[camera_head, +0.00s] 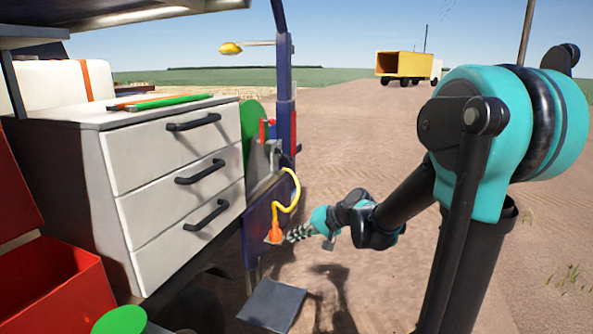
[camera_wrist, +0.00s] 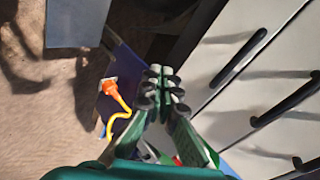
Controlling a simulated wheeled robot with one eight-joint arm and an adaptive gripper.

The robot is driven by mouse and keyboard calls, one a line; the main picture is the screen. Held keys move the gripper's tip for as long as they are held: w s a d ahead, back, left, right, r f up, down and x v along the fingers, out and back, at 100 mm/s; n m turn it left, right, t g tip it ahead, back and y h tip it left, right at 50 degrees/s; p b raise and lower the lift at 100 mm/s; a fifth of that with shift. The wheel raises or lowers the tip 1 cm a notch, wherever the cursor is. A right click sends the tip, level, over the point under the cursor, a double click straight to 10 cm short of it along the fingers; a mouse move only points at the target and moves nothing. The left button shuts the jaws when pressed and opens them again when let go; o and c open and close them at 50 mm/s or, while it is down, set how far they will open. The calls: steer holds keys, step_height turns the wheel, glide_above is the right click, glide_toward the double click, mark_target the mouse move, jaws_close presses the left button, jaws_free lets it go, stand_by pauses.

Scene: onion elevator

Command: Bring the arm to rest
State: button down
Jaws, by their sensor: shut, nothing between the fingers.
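My arm reaches from the right of the head view toward the middle, with its teal and black links bent. My gripper (camera_head: 292,236) is just right of the orange plug (camera_head: 274,234) on the blue panel. In the wrist view my gripper (camera_wrist: 162,72) has its fingertips together with nothing between them. The orange plug (camera_wrist: 117,92) with its yellow cable shows to the left of the fingers, apart from them. In the head view the yellow cable (camera_head: 293,197) curves up from the plug.
A white drawer cabinet (camera_head: 170,185) with dark handles stands left of my gripper. A grey plate (camera_head: 271,305) is below it. A red box (camera_head: 60,290) is at lower left. The dirt ground right of the panel is open. A yellow truck (camera_head: 403,65) stands far off.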

steer(key=s+d+f+h, duration=0.4)
steer(key=s+d+f, duration=0.2)
steer(key=s+d, duration=0.3)
steer(key=s+d+f+n+h, duration=0.1)
steer(key=s+d+f+h, duration=0.4)
steer(key=s+d, duration=0.5)
steer(key=shift+d+f+g, duration=0.4)
steer(key=shift+d+f, duration=0.05)
steer(key=shift+f, duration=0.15)
steer(key=shift+s, duration=0.15)
